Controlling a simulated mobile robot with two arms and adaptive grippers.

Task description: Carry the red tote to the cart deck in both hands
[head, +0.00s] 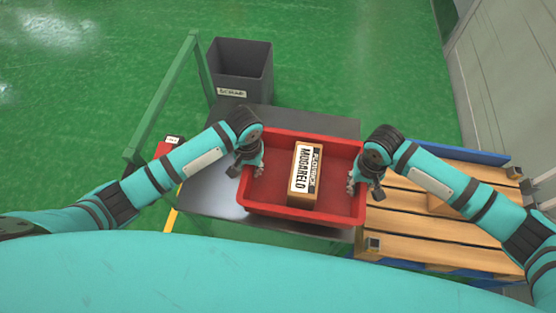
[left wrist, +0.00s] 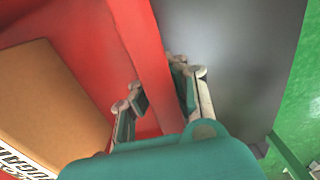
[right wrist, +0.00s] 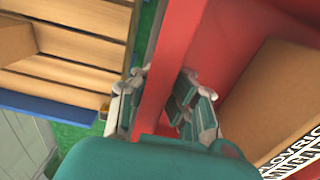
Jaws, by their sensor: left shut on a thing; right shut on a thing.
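The red tote (head: 335,213) is over the grey cart deck (head: 215,203) in the head view, with a brown labelled box (head: 306,175) inside it. I cannot tell whether its bottom touches the deck. My left gripper (head: 246,170) is shut on the tote's left wall, which also shows in the left wrist view (left wrist: 152,70). My right gripper (head: 362,184) is shut on the tote's right wall, which also shows in the right wrist view (right wrist: 160,85). One finger of each gripper is inside the tote and one outside. The deck beneath the tote is hidden.
A wooden pallet (head: 420,228) with a blue edge stands right of the cart. A dark grey bin (head: 241,70) stands behind the deck. A green cart handle (head: 160,107) rises at the left. A wall (head: 500,75) is at the far right. Green floor (head: 350,60) is open behind.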

